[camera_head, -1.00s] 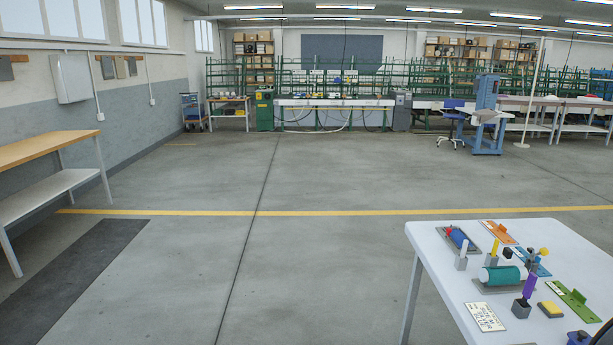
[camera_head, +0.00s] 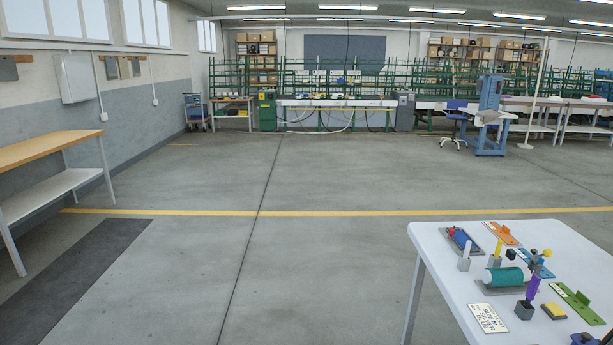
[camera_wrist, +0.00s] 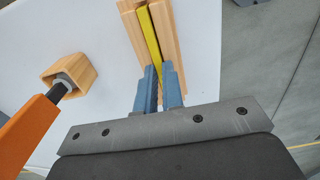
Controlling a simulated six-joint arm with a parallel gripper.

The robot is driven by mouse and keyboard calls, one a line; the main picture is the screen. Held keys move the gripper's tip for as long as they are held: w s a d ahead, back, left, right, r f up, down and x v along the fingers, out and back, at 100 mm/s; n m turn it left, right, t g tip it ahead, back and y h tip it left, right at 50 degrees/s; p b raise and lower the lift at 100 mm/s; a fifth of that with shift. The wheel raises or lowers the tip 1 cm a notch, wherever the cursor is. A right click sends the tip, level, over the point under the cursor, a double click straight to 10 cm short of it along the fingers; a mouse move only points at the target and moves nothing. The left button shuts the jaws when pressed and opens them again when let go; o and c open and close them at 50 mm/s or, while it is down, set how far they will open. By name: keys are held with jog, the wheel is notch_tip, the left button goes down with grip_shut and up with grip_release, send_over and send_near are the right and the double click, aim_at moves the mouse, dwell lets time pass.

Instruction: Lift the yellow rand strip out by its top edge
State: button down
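In the wrist view, the yellow rand strip (camera_wrist: 150,36) stands in a slot between the light wooden walls of a holder (camera_wrist: 171,30). My gripper (camera_wrist: 158,68) has its two blue fingers at the near end of the strip, one on each side of it. The gap between the fingers is narrow, about the width of the strip. I cannot tell whether the fingers touch it. The holder's base and the strip's lower part are hidden. My gripper does not clearly show in the head view.
In the head view, the white table (camera_head: 452,262) bears a teal roll (camera_head: 503,277), a purple strip (camera_head: 533,288) and a yellow block (camera_head: 554,311).

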jog(key=shift+r, duration=0.15)
dwell(0.5)
jog(key=shift+r, duration=2.85)
